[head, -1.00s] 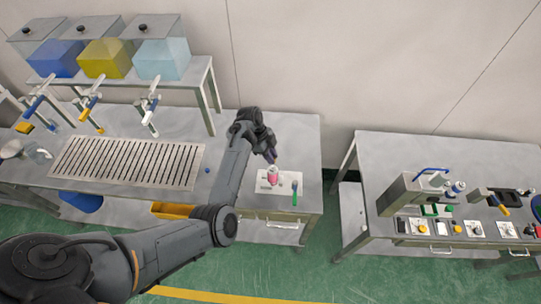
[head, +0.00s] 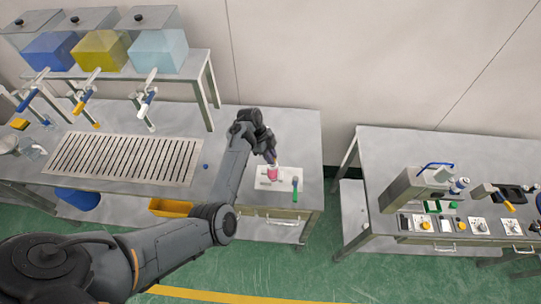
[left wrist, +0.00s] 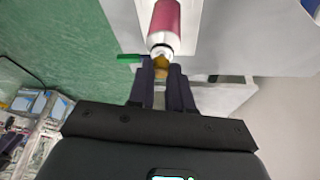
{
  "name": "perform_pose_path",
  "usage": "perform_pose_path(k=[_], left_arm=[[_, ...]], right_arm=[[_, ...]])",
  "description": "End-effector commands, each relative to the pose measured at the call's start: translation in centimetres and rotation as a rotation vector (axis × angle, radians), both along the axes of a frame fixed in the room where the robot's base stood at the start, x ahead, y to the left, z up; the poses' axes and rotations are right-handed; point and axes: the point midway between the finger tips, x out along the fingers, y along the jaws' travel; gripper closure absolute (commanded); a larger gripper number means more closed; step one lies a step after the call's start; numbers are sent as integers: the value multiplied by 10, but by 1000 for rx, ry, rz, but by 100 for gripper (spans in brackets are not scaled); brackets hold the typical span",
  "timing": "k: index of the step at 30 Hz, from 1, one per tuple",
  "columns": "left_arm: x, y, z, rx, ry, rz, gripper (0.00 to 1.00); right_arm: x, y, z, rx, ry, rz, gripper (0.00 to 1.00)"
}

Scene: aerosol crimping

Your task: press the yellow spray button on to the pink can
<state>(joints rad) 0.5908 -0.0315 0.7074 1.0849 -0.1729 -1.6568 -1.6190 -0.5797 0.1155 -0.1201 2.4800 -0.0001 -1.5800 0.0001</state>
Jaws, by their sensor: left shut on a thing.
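The pink can (head: 273,173) stands on a white sheet at the right end of the left table. In the left wrist view the pink can (left wrist: 165,22) shows its pink body and white shoulder just beyond my fingertips. My left gripper (head: 270,160) is directly above the can's top, pointing down. In the left wrist view it is shut on the yellow spray button (left wrist: 161,63), which lies in line with the can's top. I cannot tell whether the button touches the can or is just apart. My right gripper is out of view.
A green tool (head: 295,186) lies on the white sheet (head: 284,187), right of the can. A slotted tray (head: 125,158) is to the left. A second table (head: 380,150) with a grey press and small parts stands across a gap to the right.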

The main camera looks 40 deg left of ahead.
Motion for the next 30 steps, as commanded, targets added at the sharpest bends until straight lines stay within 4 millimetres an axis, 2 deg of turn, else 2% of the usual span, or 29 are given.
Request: perform_pose_path(k=[30], left_arm=[[0,0,1,0,0,0,100]], right_arm=[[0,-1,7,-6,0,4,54]])
